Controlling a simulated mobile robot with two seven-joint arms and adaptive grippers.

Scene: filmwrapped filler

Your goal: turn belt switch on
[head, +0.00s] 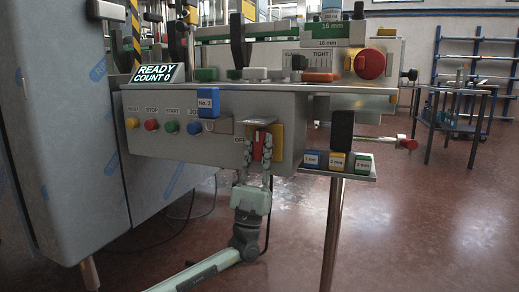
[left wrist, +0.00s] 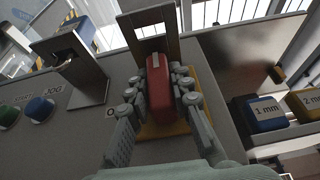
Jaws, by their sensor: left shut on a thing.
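The belt switch is a red handle (head: 262,145) on a yellow plate (head: 277,140) on the front of the grey machine panel, with "OFF" lettered to its left. In the left wrist view the red handle (left wrist: 159,92) stands between the fingers, under a metal guard frame (left wrist: 150,22). My left gripper (head: 254,165) reaches up from below and is shut on the handle, one finger on each side. In the left wrist view the fingers (left wrist: 160,105) flank it closely. The lettering beside the handle is mostly covered there. My right gripper is not in view.
Coloured push buttons (head: 151,125) line the panel to the left, with a blue "No. 2" block (head: 208,103). A display (head: 158,74) reads "READY COUNT 0". To the right, a small shelf (head: 357,176) holds blue, yellow and green blocks. The floor below is mostly clear.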

